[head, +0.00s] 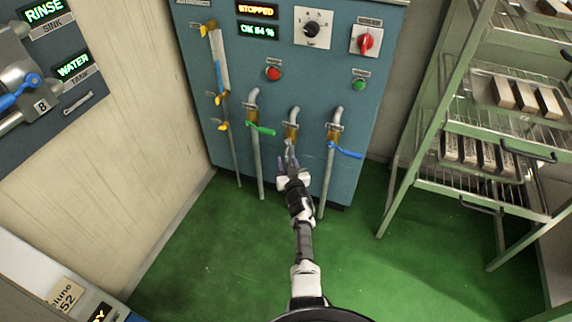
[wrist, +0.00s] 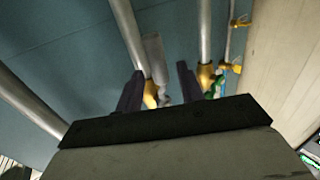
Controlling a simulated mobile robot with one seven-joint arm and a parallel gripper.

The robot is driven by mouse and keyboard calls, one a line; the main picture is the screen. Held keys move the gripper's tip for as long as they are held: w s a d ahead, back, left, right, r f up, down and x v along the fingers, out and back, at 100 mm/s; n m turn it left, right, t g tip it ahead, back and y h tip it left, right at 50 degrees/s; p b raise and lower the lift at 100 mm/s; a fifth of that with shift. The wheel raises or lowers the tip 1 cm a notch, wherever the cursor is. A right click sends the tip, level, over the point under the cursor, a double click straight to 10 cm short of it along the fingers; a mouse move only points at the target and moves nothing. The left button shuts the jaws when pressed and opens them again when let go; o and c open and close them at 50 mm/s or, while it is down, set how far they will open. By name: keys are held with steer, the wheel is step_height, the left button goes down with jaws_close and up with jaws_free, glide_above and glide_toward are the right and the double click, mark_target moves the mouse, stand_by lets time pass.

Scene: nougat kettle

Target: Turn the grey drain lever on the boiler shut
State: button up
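The boiler (head: 310,75) is a teal cabinet with pipes and valves on its front. The grey drain lever (head: 288,150) is on the middle brass valve (head: 291,131) and points down, roughly along its pipe. My gripper (head: 291,166) is just below and in front of that valve, covering part of the lever's lower end. In the wrist view, two dark fingers (wrist: 159,85) stand apart. The grey lever (wrist: 154,58) and some brass show in the gap between them. I cannot tell whether a finger touches the lever.
A green lever (head: 261,129) is on the valve to the left and a blue lever (head: 346,151) on the valve to the right, both close to my gripper. A metal rack (head: 420,130) with trays stands at the right. The green floor (head: 400,265) is clear.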

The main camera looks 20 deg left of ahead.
steer(key=shift+b+x, duration=0.6)
steer(key=shift+x, duration=0.55)
jaws_close()
